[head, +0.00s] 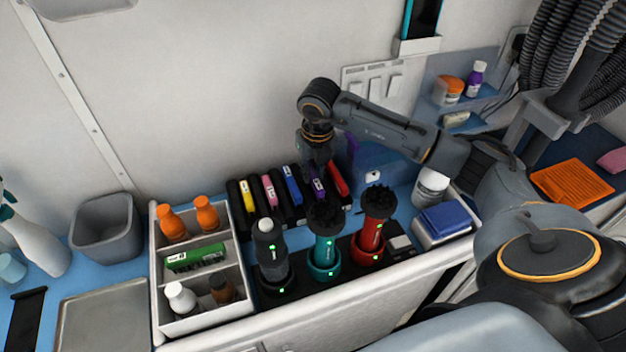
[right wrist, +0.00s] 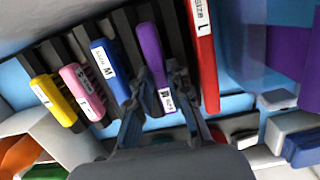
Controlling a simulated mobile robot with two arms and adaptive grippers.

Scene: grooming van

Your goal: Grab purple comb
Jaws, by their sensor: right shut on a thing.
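The purple comb (head: 319,189) stands in a dark slotted rack (head: 300,222) between a blue comb (head: 292,186) and a red comb (head: 339,181). Its handle shows clearly in the right wrist view, where the purple comb (right wrist: 151,50) has a white size label at its near end. My right gripper (head: 318,168) reaches down over it from above. In the right wrist view the fingers of my right gripper (right wrist: 161,88) close on both sides of the purple comb, near its label. The comb is still in its slot. My left gripper is out of view.
Yellow (head: 247,199) and pink (head: 269,190) combs share the rack. In front, grey, teal (head: 326,242) and red (head: 370,235) clippers stand in a charger. A divided tray (head: 156,270) with bottles is at left, and a white bottle (head: 431,188) at right.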

